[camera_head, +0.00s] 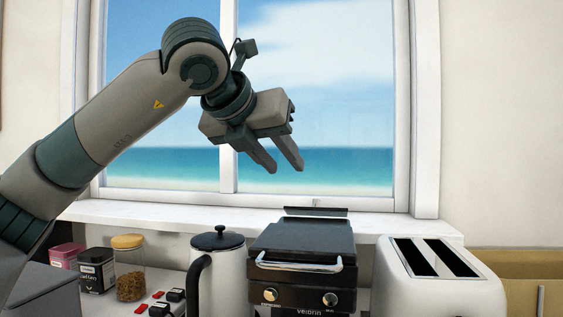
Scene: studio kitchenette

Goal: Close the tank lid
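No part is clearly marked as a tank. A black appliance (302,262) labelled "Velorin" stands at the centre, with a silver front handle, two knobs and a flat dark top that lies down. A thin dark strip (316,211) shows at its back edge; I cannot tell whether it is the tank lid. My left gripper (288,169) is in the air above the appliance's back, in front of the window. Its two fingers point down and right, apart, with nothing between them. My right gripper is not in view.
A white kettle (222,279) with a black lid stands left of the appliance, and a white two-slot toaster (440,287) stands right. A cork-lidded jar (130,278), a black tin (97,271) and a pink tin (66,256) are further left. The windowsill (150,213) runs behind.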

